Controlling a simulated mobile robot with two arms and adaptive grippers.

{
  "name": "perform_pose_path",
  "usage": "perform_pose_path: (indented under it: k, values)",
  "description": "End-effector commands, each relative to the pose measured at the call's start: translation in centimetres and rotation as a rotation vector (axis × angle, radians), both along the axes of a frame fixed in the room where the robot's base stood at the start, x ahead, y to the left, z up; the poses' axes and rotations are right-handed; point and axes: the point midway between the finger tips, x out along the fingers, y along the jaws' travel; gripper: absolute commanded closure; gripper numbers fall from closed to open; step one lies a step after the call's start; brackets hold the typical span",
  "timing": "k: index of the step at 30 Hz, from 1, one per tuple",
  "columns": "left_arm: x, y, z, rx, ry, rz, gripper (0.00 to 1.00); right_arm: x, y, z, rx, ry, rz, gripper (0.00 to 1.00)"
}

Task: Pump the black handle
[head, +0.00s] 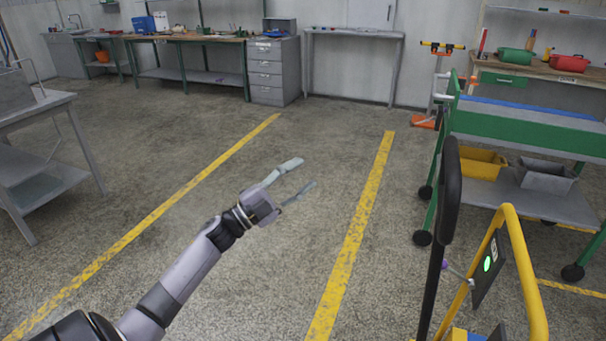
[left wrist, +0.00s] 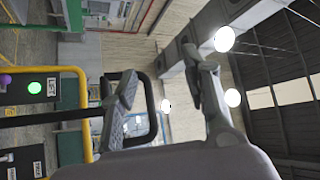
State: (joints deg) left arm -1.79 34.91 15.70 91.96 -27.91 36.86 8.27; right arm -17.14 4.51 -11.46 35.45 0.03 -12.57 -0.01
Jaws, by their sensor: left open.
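The black handle (head: 450,190) is an upright black loop at the lower right of the head view, seen nearly edge-on beside a yellow tube frame. In the left wrist view the black handle (left wrist: 152,105) shows as a sideways loop, partly hidden behind one of my fingers. My left gripper (head: 305,174) is open and empty over the bare floor, well to the left of the handle and not touching it. Its two spread fingers also show in the left wrist view (left wrist: 165,88). My right gripper is not in view.
The yellow frame (head: 528,270) carries a dark panel with a green light (head: 487,263). A green trolley (head: 520,130) with bins stands behind it. A grey table (head: 35,105) is at the left. The floor between the yellow lines is clear.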

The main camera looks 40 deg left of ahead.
Motion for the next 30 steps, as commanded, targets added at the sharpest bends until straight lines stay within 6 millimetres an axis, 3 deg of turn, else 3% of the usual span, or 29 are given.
perform_pose_path:
  k: [9,15,30]
  values:
    - [-5.7,2.5,-2.8,-0.001,0.005,0.003,0.57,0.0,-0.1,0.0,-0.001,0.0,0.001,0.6]
    - [-8.1,3.6,-3.9,0.0,0.002,0.001,0.57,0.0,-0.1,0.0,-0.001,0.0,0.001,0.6]
    - [-8.9,3.9,-4.2,0.001,0.0,0.001,0.57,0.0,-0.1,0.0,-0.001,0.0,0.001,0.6]
